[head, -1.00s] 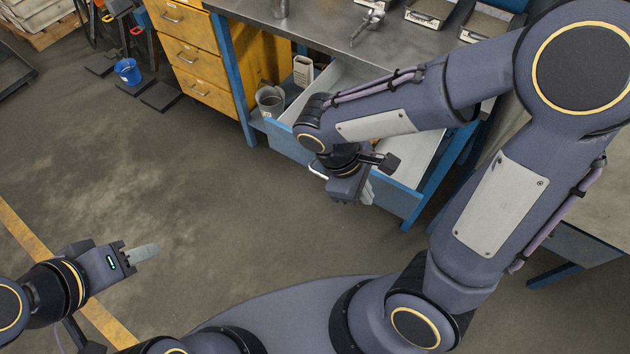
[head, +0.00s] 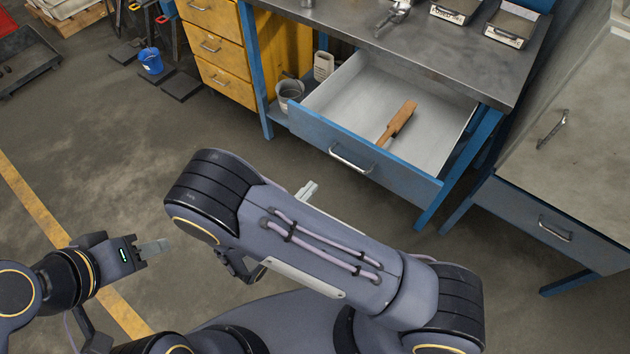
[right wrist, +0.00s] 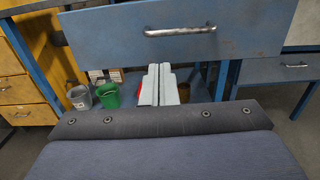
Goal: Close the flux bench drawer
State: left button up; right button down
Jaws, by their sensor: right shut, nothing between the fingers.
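The blue drawer (head: 365,155) under the metal-topped bench stands pulled well out, with a pale inside and a bar handle (head: 350,160) on its front. A wooden-handled brush or similar tool (head: 398,122) lies in it. My right gripper (head: 308,190) is in front of the drawer, apart from it, mostly hidden behind my forearm. In the right wrist view its fingers (right wrist: 158,85) are together and empty, below the drawer handle (right wrist: 180,31) in the picture. My left gripper (head: 155,247) is at the lower left, over the floor, far from the drawer; its finger gap is not clear.
A yellow drawer cabinet (head: 218,50) stands left of the bench. A grey bucket (head: 289,92) and a green one (right wrist: 107,95) sit on the bench's lower shelf. Another bench with a shut blue drawer (head: 556,229) is at the right. Floor before the open drawer is clear.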

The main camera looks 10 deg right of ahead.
aim_at(344, 150)
jog(key=p+x, duration=0.1)
jog(key=x, duration=1.1)
jog(key=shift+d+p, duration=0.1)
jog(key=shift+p, duration=0.2)
pick_arm(q)
jog(key=shift+r, duration=0.9)
